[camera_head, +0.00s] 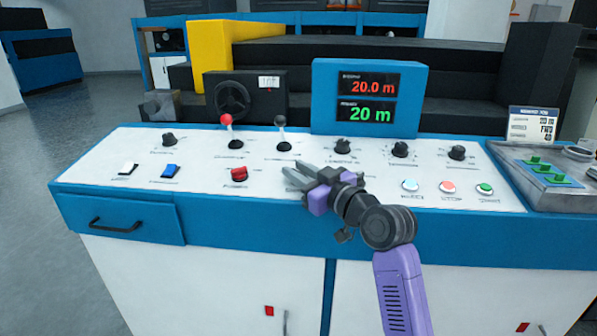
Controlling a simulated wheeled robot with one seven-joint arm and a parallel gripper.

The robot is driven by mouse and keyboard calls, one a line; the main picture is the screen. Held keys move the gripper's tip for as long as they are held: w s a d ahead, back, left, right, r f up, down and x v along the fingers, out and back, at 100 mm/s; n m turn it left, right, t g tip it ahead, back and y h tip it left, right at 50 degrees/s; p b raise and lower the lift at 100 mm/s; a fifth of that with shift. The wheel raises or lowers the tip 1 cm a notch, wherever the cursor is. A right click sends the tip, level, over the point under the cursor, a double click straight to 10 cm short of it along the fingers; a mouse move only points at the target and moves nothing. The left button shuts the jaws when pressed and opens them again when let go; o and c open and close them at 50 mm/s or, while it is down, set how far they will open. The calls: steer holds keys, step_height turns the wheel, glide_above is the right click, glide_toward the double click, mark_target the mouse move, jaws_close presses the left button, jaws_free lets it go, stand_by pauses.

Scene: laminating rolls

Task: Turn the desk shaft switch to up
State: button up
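The desk's white sloped panel (330,185) holds levers, knobs and switches; their labels are too small to read, so I cannot tell which is the shaft switch. A lever with a grey ball (280,121) and a lever with a red ball (226,120) stand roughly upright at the back. A white rocker switch (128,169), a blue rocker switch (170,171) and a red switch (239,174) sit nearer the front left. My gripper (293,168) is over the middle of the panel, pointing left, fingers apart and empty, in front of the grey-ball lever and right of the red switch.
Several black knobs (400,149) line the back of the panel. Round buttons (447,187) are at the front right. A blue display box (325,98) and a black box with a handwheel (265,97) stand behind. A grey tray (540,190) adjoins at right.

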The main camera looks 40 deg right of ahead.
jaws_close()
